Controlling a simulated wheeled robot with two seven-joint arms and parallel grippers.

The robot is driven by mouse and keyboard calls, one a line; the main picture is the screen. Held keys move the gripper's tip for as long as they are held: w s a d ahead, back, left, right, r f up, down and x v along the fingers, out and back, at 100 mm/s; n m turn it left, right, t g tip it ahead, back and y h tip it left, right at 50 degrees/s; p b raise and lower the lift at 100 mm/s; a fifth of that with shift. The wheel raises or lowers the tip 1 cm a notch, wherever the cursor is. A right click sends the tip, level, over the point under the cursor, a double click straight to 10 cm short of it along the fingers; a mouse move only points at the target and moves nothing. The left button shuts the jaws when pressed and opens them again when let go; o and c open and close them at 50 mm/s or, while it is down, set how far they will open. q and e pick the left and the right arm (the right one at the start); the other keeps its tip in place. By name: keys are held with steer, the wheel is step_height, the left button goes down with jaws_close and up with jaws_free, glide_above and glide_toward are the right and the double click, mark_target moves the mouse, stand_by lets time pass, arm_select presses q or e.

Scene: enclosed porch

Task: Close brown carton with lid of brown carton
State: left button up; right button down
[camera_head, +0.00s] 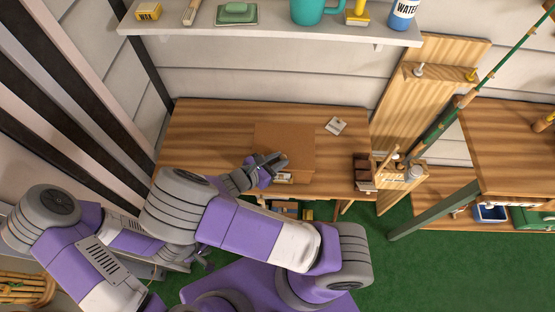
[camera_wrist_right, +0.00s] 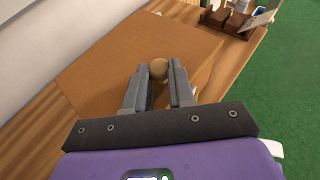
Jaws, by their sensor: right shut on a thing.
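The lid of the brown carton (camera_head: 297,140) is a flat brown panel over the wooden table, and its broad top fills much of the right wrist view (camera_wrist_right: 95,65). A round tan knob (camera_wrist_right: 158,67) stands on it. My right gripper (camera_head: 278,160) is at the lid's front part, with its fingers (camera_wrist_right: 156,82) shut on the knob. The carton body is mostly hidden under the lid and behind my arm; I cannot tell whether the lid sits flush on it. My left gripper (camera_head: 203,260) shows only as a small part low beside my arm, its jaws unclear.
The wooden table (camera_head: 205,125) is bare left of the lid. A small white card (camera_head: 336,126) lies at its back right, and a wooden rack (camera_head: 365,170) stands at the right edge. A shelf (camera_head: 270,30) with a teal mug (camera_head: 310,10) hangs above the table.

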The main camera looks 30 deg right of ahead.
steer(key=shift+f, duration=0.3)
steer(key=c, duration=0.9)
jaws_free()
steer(key=shift+o, duration=0.4)
steer(key=o, duration=0.6)
steer(key=a+r+p, duration=0.2)
steer(key=s+a+r+p, duration=0.1)
steer(key=a+r+p, duration=0.1)
steer(key=shift+s+a, duration=0.1)
steer(key=shift+a, duration=0.2)
